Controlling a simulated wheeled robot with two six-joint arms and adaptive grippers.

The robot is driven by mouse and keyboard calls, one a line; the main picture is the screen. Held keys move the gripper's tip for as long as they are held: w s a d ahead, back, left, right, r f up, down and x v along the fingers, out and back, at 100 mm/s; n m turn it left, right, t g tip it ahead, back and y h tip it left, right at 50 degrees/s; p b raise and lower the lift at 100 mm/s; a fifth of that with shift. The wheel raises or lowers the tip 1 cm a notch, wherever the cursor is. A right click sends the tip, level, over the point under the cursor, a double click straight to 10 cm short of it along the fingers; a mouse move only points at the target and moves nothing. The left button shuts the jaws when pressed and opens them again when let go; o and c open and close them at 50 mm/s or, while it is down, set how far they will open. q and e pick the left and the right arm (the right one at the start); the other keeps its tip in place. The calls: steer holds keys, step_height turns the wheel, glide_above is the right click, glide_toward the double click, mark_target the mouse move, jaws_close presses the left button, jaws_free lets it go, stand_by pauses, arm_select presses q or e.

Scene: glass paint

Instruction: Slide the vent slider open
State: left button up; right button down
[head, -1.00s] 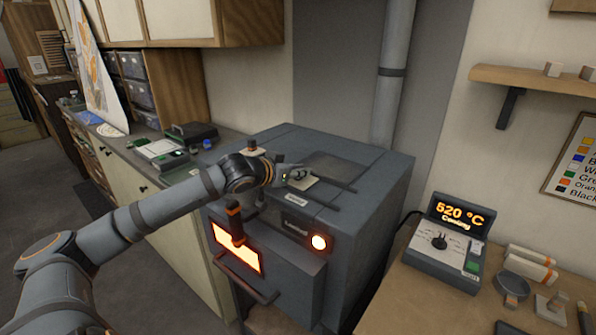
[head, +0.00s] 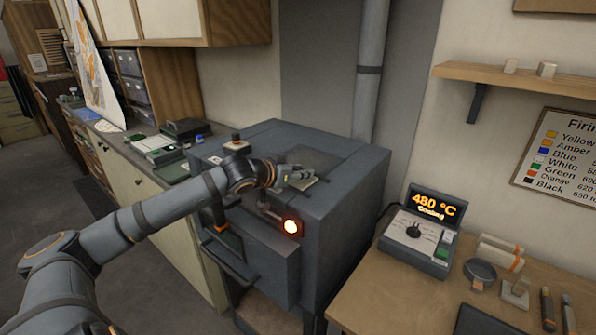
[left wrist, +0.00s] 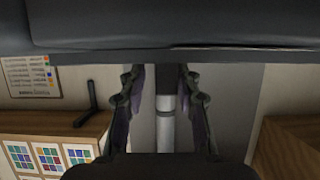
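The dark grey kiln (head: 335,215) stands mid-picture in the head view. A small pale plate (head: 306,183), apparently the vent slider, lies on its top near the front edge. My left gripper (head: 296,175) is at this plate, partly covering it; I cannot tell whether they touch. In the left wrist view, the two fingers (left wrist: 165,105) are spread apart with nothing held between them. The plate does not show there; only a dark kiln edge spans the top. My right gripper is not in view.
A controller (head: 420,230) reading 480 °C "Cooling" sits on the wooden table (head: 385,295) at right. A knob (head: 236,146) stands on the kiln's top left. A flue pipe (head: 369,75) rises behind. A glowing round lamp (head: 292,227) is on the kiln front.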

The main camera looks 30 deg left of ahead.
mark_target(300, 168)
arm_select(q)
steer(key=shift+o, duration=0.7)
steer(key=shift+d, duration=0.15)
steer(key=shift+a, duration=0.2)
steer(key=shift+r, duration=0.35)
step_height(300, 168, up, 9)
steer(key=shift+r, duration=0.15)
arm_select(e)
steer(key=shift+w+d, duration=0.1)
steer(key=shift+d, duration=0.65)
